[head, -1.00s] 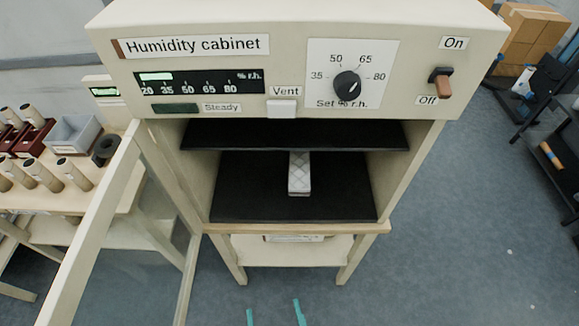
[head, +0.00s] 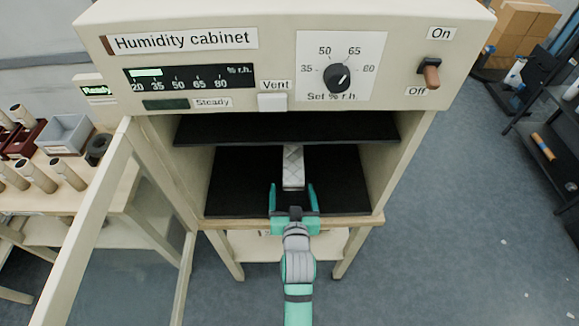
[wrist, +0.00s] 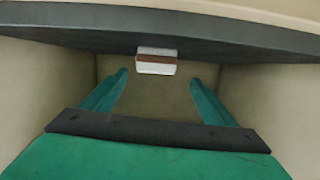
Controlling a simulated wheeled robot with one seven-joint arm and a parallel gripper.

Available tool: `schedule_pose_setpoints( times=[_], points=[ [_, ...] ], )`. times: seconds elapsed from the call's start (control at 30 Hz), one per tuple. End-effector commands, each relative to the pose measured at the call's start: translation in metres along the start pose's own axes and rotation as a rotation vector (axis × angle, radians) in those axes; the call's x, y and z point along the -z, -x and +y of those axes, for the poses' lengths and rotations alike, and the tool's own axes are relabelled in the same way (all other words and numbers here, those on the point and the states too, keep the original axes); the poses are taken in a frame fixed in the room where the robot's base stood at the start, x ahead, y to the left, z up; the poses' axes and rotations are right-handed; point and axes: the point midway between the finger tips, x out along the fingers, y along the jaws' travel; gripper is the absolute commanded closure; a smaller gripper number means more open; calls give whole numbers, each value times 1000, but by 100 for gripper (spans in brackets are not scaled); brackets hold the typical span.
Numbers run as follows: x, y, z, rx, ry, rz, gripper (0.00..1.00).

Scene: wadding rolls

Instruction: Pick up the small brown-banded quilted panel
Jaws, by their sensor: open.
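A small white quilted panel (head: 293,168) lies on the black lower shelf (head: 235,190) inside the humidity cabinet (head: 180,60). In the wrist view its near end (wrist: 156,62) is white with a brown band across it and overhangs the dark shelf edge. My gripper (head: 292,188) is open at the cabinet's front opening, its teal fingers apart. In the head view the fingers show on either side of the panel's near end. In the wrist view the fingers (wrist: 158,85) lie left and right of the panel end, with nothing between them.
The cabinet door (head: 90,230) stands open at the left. An upper black shelf (head: 290,128) hangs above the panel. The cabinet's side walls flank the opening. A bench with cardboard tubes (head: 38,176) and a grey bin (head: 65,135) is at far left.

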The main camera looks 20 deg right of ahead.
Motion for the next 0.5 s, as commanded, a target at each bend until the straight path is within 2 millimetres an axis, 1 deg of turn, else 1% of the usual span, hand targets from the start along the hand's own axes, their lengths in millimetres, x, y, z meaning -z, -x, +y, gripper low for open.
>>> schedule_pose_setpoints(
  times=[0.03,0.2,0.33,0.5],
  points=[
    [6,-7,6,-12,13,-3,20],
    [14,-20,18,-33,46,-17,20],
    [15,-32,20,-37,53,-20,20],
    [14,-58,21,-36,53,-21,20]
  ],
)
